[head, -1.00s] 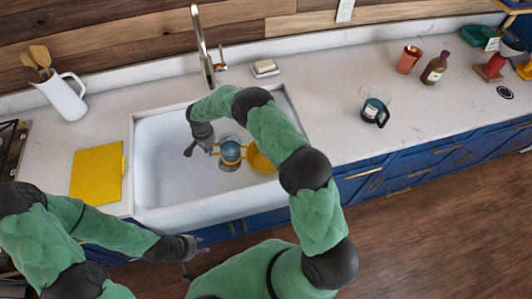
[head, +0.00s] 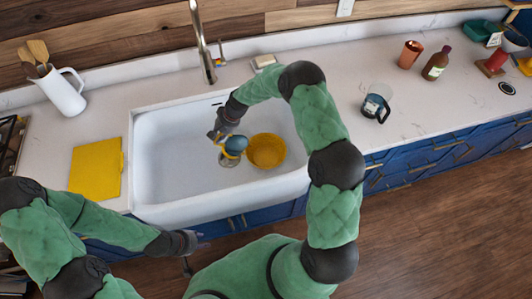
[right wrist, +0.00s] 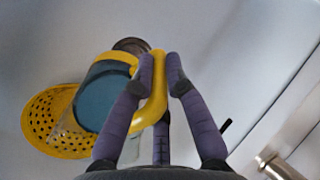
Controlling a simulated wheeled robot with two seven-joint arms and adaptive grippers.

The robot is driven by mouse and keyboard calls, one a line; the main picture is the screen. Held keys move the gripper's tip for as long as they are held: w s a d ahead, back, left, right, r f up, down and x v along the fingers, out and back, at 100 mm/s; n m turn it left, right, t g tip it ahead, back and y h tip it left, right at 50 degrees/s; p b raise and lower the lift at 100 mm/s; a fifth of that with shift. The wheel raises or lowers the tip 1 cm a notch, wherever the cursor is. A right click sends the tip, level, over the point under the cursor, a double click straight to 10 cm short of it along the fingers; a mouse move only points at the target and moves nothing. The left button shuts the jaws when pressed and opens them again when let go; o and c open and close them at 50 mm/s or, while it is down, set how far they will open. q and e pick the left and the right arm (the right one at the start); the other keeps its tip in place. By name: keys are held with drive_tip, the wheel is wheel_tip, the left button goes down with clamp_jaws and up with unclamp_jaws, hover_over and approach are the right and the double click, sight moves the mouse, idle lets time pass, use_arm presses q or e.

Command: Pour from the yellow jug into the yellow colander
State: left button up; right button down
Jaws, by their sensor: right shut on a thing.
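The yellow jug (head: 236,144) has a clear body with blue-teal contents and a yellow handle. My right gripper (head: 217,134) is shut on that handle, which shows between its fingers in the right wrist view (right wrist: 157,85). The jug is held in the sink, just left of the yellow colander (head: 267,151); I cannot tell its exact tilt. In the right wrist view the jug partly covers the perforated colander (right wrist: 62,125). The colander stands on the sink floor, its inside visible in the head view. My left gripper (head: 194,243) hangs in front of the sink; its fingers are unclear.
The white sink (head: 165,170) has free floor on the left. A tap (head: 205,55) rises behind it. A yellow board (head: 96,170) and a white pitcher with spoons (head: 62,92) are left. A glass pot (head: 375,103), copper cup (head: 410,54) and bottle (head: 436,65) are right.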

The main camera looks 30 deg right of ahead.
sight(237, 133)
drive_tip(key=shift+s+d+r+y+b, duration=0.15)
drive_tip(key=shift+d+y+b, duration=0.25)
drive_tip(key=shift+d+b, duration=0.6)
drive_tip(key=shift+s+a+r+t+b, duration=0.1)
drive_tip(key=shift+r+t+b, duration=0.2)
drive_tip(key=shift+b, duration=0.35)
drive_tip(key=y+b, duration=0.1)
drive_tip(key=d+y+b, duration=0.1)
drive_tip(key=b, duration=0.1)
drive_tip(key=shift+s+d+r+b, duration=0.15)
drive_tip(key=shift+r+b, duration=0.05)
drive_tip(key=shift+b, duration=0.1)
use_arm(q)
wheel_tip(237, 133, down, 10)
drive_tip(key=b, duration=0.1)
drive_tip(key=shift+w+r+b, duration=0.15)
drive_tip(key=shift+w+b, duration=0.05)
drive_tip(key=shift+b, duration=0.15)
use_arm(e)
drive_tip(key=shift+s+d+r+t+y, duration=0.15)
drive_tip(key=shift+d+r+t+y, duration=0.1)
drive_tip(key=shift+d+t+y, duration=0.2)
use_arm(q)
drive_tip(key=shift+b+x, duration=0.85)
use_arm(e)
drive_tip(key=shift+s+d+r+y, duration=0.15)
drive_tip(key=shift+d+y, duration=0.15)
drive_tip(key=shift+y, duration=0.35)
